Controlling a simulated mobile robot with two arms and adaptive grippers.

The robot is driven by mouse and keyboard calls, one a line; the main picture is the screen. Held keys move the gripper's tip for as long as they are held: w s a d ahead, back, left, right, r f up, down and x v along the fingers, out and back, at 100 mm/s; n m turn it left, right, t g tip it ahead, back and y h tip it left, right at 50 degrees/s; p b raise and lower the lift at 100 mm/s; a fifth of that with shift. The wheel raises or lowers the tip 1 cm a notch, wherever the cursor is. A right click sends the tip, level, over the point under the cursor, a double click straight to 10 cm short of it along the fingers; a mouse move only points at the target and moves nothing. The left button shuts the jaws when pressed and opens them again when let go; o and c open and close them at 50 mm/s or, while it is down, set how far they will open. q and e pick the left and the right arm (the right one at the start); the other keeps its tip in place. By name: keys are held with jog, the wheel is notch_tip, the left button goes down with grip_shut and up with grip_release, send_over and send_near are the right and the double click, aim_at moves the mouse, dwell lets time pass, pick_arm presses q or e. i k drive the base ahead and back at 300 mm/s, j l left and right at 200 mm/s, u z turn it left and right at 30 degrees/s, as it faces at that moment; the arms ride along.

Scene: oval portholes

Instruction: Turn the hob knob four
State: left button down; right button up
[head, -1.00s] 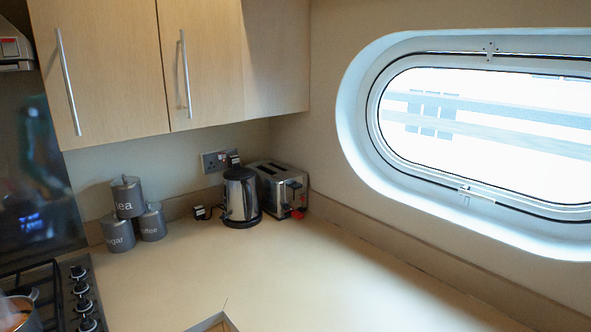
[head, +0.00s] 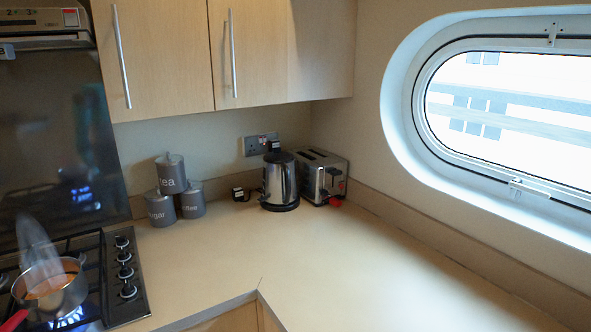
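The hob (head: 92,303) is at the lower left of the head view, with a black surface and dark grates. Its several black and silver knobs stand in a row along its right side. The rearmost knob (head: 122,241) is nearest the wall and the frontmost knob (head: 128,291) is nearest the front. I cannot read any marks that tell which one is knob four. A pan (head: 50,290) with orange contents and a red handle steams over a lit blue flame (head: 66,319). Neither of my grippers is in view.
Grey canisters (head: 160,208) stand behind the hob, right of the dark splashback (head: 60,140). A kettle (head: 280,182) and a toaster (head: 322,176) stand in the back corner. The worktop (head: 220,250) right of the knobs is clear. An extractor hood (head: 45,22) hangs above.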

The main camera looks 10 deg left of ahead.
aim_at(121, 241)
jog(key=u, duration=1.75)
